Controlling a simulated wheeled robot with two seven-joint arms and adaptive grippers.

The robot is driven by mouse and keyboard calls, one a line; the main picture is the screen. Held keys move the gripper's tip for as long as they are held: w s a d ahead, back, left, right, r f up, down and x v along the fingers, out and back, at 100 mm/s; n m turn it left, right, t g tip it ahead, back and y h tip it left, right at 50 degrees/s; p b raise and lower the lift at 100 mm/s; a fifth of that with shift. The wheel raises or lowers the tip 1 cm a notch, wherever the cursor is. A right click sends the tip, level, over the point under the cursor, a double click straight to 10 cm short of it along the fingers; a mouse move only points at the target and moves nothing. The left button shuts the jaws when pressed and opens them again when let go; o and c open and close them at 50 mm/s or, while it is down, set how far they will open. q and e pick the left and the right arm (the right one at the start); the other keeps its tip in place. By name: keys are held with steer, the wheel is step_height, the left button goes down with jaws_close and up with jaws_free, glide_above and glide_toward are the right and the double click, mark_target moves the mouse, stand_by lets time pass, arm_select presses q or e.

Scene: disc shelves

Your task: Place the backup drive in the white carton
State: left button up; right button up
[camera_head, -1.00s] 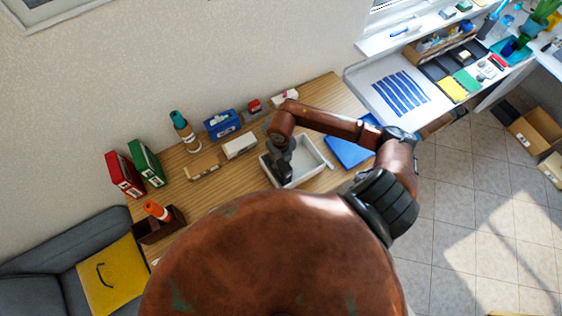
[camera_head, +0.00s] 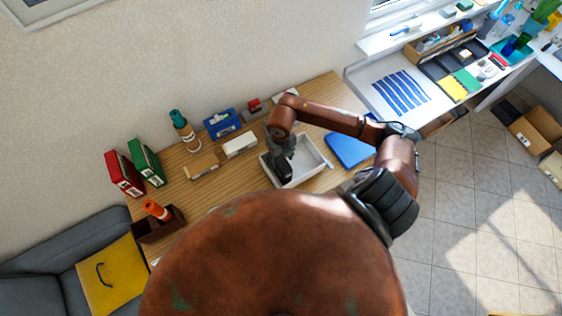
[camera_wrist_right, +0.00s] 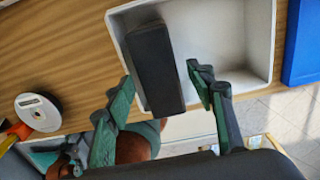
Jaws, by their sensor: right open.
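The backup drive appears to be the black block (camera_wrist_right: 155,65), which shows inside the outline of the white carton (camera_wrist_right: 215,45) in the wrist view. Its near end overlaps the carton's near rim; I cannot tell whether it rests on that rim or stands above it. In the head view the black block (camera_head: 283,169) is in the left part of the open white carton (camera_head: 308,170). My right gripper (camera_wrist_right: 160,92) is open, its green-and-dark fingers on either side of the block's near end with gaps visible. My left gripper is not in view.
A blue folder (camera_head: 348,150) lies right of the carton. A white box (camera_head: 240,145) and a brown box (camera_head: 202,167) stand to its left. Bare wood lies front left of the carton.

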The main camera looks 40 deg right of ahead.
step_height(320, 180, up, 10)
steer(key=b, duration=0.2)
steer(key=shift+f, duration=0.1)
